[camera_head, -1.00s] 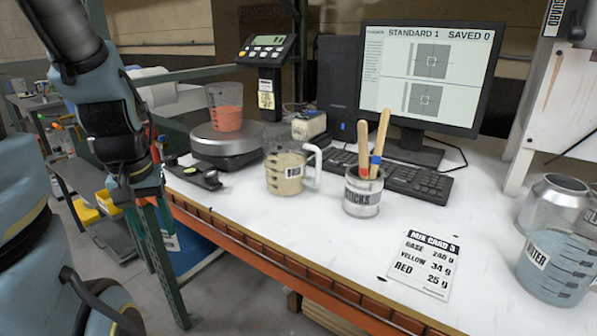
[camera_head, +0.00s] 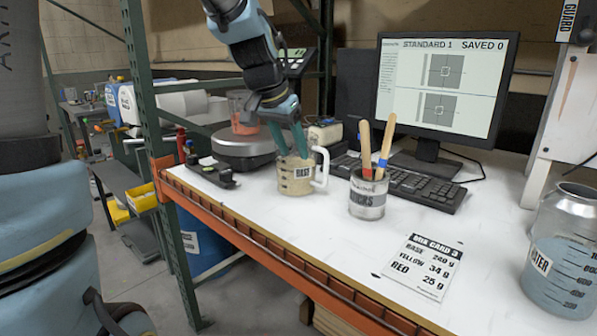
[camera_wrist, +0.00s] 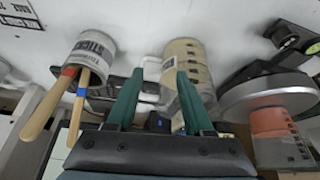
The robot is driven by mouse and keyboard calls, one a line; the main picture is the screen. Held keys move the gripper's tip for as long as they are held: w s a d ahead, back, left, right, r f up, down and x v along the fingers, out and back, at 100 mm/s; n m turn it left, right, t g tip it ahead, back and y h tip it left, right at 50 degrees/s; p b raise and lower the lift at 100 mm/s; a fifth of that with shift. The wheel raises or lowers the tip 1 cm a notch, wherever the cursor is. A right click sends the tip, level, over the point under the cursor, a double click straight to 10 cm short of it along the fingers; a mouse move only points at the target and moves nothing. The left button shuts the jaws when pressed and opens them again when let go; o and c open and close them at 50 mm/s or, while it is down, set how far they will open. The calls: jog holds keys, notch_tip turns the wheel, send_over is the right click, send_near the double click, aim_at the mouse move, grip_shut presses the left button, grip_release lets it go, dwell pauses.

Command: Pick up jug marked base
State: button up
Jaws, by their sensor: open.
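The jug marked BASE (camera_head: 296,180), clear with cream contents and a white handle, stands upright on the white bench. In the wrist view the jug (camera_wrist: 188,58) sits toward the right finger, its pale handle between the two fingertip lines. My gripper (camera_head: 293,156) is open, its teal fingers pointing down at the top of the jug. In the wrist view my gripper (camera_wrist: 155,70) holds nothing; its right fingertip overlaps the jug's body. I cannot tell whether a finger touches it or reaches inside the rim.
A can of sticks (camera_head: 367,195) stands close to the right of the jug. A scale (camera_head: 240,150) bearing a cup of red (camera_head: 243,118) is behind left. A keyboard (camera_head: 425,185), monitor (camera_head: 440,85), mix card (camera_head: 423,265) and water jug (camera_head: 560,275) are to the right.

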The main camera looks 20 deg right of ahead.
jog(key=m, duration=0.1)
send_near(325, 163)
jog(key=f, duration=0.1)
jog(key=shift+m+h, duration=0.3)
jog(key=shift+h, duration=0.1)
jog(key=x, duration=0.4)
jog(key=shift+a+f, duration=0.1)
jog(key=shift+f, duration=0.2)
jog(key=shift+w+p+x, duration=0.2)
jog(key=shift+p+x, duration=0.85)
jog(key=shift+x, duration=1.95)
grip_shut()
jog(key=shift+r, duration=0.15)
